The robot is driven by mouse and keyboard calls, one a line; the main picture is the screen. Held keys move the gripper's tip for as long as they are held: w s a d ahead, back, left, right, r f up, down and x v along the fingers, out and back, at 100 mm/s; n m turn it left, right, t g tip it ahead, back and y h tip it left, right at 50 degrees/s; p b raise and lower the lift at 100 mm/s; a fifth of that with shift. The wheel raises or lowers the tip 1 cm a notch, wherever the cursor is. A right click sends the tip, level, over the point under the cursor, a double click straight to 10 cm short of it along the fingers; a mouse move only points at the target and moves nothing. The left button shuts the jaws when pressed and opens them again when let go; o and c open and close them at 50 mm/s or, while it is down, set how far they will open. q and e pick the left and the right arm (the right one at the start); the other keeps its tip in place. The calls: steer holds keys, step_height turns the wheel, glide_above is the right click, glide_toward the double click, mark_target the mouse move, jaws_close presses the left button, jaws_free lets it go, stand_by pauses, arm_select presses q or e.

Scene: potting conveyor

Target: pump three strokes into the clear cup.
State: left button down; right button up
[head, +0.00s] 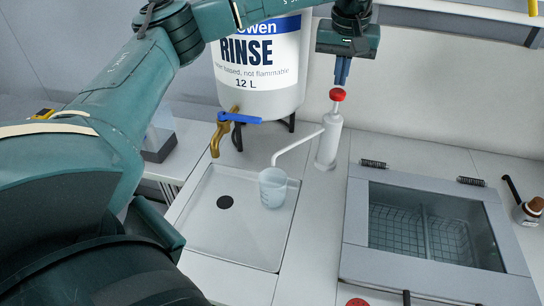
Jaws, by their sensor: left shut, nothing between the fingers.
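The clear cup (273,190) stands upright in the shallow sink tray (250,241), right of the dark drain hole (225,202). A white pump (327,146) with a red top (337,95) stands behind the tray, and its thin spout (298,144) reaches left, with its tip over the cup. My left gripper (341,82) points down, shut and empty, just above the red top; whether it touches the top is hard to tell. My right gripper is not in view. No clear liquid level can be made out in the cup.
A large white rinse container (262,85) with a brass tap (216,135) and blue lever stands behind the tray. A glass-lidded basin (430,228) with a wire basket lies to the right.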

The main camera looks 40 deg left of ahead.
mark_target(338, 91)
arm_select(q)
steer(key=shift+f, duration=0.1)
stand_by(0.4)
steer(key=shift+f+b, duration=0.65)
steer(key=shift+f, duration=0.85)
steer(key=shift+r, duration=0.1)
steer(key=shift+r+p, duration=1.55)
steer(key=shift+p, duration=0.1)
steer(key=shift+f, duration=0.2)
